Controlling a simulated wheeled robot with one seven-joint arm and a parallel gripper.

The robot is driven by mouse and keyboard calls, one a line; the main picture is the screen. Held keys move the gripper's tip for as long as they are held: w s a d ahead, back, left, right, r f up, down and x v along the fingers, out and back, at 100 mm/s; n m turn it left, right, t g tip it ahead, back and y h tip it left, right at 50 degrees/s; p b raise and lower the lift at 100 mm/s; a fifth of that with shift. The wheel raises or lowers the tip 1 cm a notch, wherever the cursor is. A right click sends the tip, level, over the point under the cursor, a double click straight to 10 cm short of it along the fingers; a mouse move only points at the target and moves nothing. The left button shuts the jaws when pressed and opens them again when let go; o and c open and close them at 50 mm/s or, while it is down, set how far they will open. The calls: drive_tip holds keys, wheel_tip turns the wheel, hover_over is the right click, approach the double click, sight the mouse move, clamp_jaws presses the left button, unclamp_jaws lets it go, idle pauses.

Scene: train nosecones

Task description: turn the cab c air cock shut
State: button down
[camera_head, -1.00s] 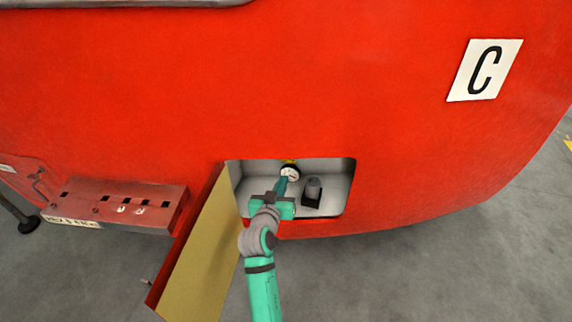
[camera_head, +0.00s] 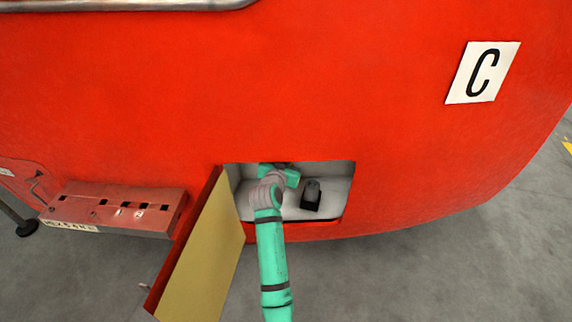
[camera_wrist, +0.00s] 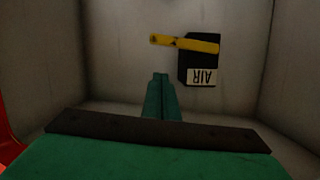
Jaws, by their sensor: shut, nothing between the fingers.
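The air cock's yellow handle (camera_wrist: 184,43) lies nearly level across the wrist view. It sits over a black block (camera_wrist: 201,62) with a white label that reads AIR upside down. My gripper (camera_wrist: 161,77) is shut and empty, its fingertips just below the handle's left end in the picture, with a gap showing; the depth between them is hard to judge.
The recess (camera_head: 341,178) has pale walls on each side. Its door (camera_head: 205,255) hangs open at the left. A dark fitting (camera_head: 311,195) stands at the right inside. A red box (camera_head: 115,208) juts out farther left.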

drive_tip(key=f, duration=0.3)
drive_tip(key=shift+s+a+f, duration=0.1)
drive_tip(key=shift+a+f, duration=0.2)
drive_tip(key=shift+f, duration=0.1)
